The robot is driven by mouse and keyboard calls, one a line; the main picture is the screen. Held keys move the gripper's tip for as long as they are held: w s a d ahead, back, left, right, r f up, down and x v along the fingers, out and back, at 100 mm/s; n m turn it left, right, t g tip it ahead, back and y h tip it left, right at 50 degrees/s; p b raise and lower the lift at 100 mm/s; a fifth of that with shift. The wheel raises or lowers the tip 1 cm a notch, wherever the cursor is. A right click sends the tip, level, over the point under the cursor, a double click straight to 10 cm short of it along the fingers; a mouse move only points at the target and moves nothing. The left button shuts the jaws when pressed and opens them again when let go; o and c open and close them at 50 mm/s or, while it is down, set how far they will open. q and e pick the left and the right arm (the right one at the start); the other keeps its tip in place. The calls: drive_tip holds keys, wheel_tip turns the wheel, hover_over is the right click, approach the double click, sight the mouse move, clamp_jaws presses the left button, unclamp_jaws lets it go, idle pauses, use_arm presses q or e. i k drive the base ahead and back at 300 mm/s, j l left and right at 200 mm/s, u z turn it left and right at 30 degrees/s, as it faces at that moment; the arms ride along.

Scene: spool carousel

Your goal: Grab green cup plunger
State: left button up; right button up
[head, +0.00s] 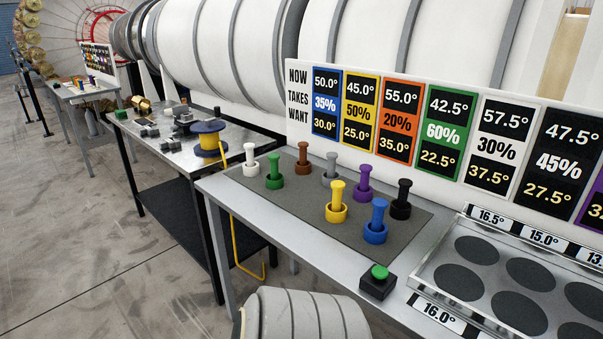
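The green cup plunger (274,174) stands upright on a dark grey mat (300,208) on the metal table, near the mat's left end. A thin green stem rises from its wider round cup. A white plunger (251,161) stands to its left and a brown one (303,159) stands behind it to the right. Nothing touches the green plunger and no part of it is covered. Neither of my grippers shows in the head view.
Grey (331,165), purple (364,184), yellow (337,206), blue (376,225) and black (401,202) plungers share the mat. A green button box (378,283) and a tray (450,251) with dark round spots lie at right. A sign board (464,139) stands behind.

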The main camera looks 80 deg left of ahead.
sight(274, 180)
drive_tip(key=u, duration=2.9)
